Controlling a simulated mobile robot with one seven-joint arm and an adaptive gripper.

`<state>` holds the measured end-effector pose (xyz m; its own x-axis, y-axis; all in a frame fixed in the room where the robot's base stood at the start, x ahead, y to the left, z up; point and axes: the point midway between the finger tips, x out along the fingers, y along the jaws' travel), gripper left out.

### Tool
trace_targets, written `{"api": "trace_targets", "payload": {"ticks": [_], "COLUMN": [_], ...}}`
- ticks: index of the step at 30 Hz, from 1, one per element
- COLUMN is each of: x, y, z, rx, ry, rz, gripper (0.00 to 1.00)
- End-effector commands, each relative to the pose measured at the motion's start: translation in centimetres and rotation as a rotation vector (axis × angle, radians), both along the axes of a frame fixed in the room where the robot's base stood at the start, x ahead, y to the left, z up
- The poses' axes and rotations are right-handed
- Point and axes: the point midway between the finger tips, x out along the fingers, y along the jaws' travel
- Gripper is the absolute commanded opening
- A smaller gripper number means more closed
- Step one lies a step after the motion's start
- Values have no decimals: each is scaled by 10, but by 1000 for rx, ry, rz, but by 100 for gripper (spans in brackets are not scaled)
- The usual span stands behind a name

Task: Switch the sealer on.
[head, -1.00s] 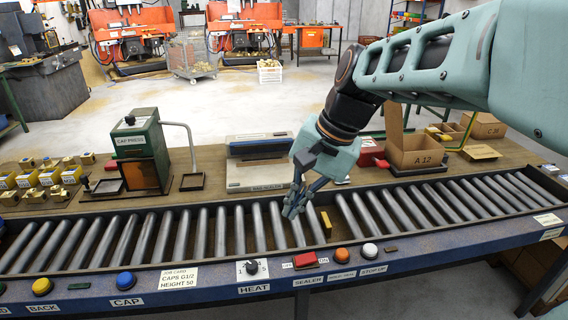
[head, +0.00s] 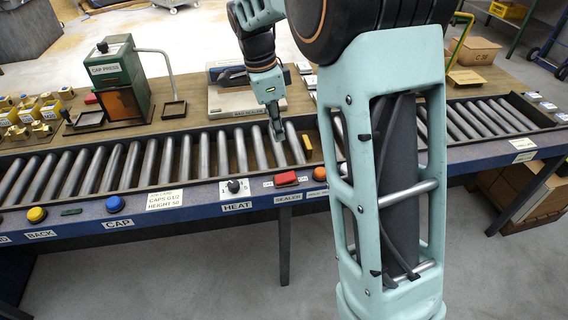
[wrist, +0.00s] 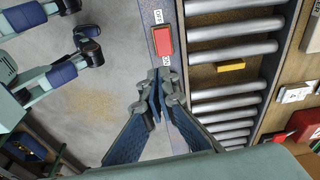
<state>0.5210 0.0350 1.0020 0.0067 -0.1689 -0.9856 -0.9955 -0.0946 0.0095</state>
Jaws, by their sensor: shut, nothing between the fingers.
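The red sealer switch (head: 286,179) sits on the blue front rail above the SEALER label. In the wrist view the red switch (wrist: 163,41) lies between an OFF label and an ON label; I cannot tell which side is pressed. My gripper (head: 277,136) points down over the rollers, behind the switch in the head view. In the wrist view my gripper (wrist: 160,76) is shut and empty, its fingertips appearing just below the ON label. Its height above the rail is unclear. A flat grey machine (head: 226,100), perhaps the sealer, stands behind the rollers.
The HEAT knob (head: 234,186) is left of the switch and an orange button (head: 320,174) is right of it. A yellow block (head: 307,142) lies on the rollers. The green cap press (head: 121,75) stands at the back left. My arm hides the rail's right part.

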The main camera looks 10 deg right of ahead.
Motion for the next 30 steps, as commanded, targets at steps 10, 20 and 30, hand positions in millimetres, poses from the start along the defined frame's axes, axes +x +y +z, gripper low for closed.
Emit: {"api": "trace_targets", "payload": {"ticks": [10,20,30], "x": [9,9,8], "y": [-5,-6,-18], "z": [-9,-15,-76], "rx": [-23,-22,-22], "ry": [-11,-9,-5], "rz": [-98,-96,-96], "gripper": [0,0,0]}}
